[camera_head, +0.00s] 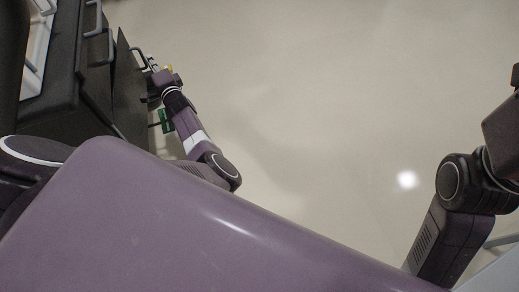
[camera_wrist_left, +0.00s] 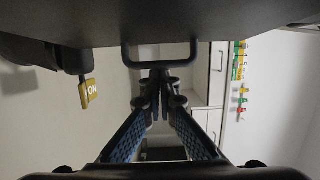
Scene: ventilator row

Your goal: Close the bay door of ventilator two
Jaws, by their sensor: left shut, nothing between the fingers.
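The black ventilator unit (camera_head: 55,105) stands at the left of the head view. A dark door panel (camera_head: 127,95) stands out from its side, seen nearly edge-on and ajar. A bar handle (camera_head: 138,52) sticks out from this panel. My left gripper (camera_head: 152,63) is at the panel's outer side by the handle. In the left wrist view, my left gripper's fingers (camera_wrist_left: 158,78) are shut with nothing between them. They reach into the outline of the dark U-shaped handle (camera_wrist_left: 160,64) under a dark panel (camera_wrist_left: 190,20). I cannot tell whether they touch it.
A yellow "ON" tag (camera_wrist_left: 90,92) hangs left of my fingers. White cabinets (camera_wrist_left: 215,85) and a wall strip with coloured fittings (camera_wrist_left: 240,75) are behind. Other bar handles (camera_head: 97,18) are on the black units. The pale floor (camera_head: 300,100) is clear.

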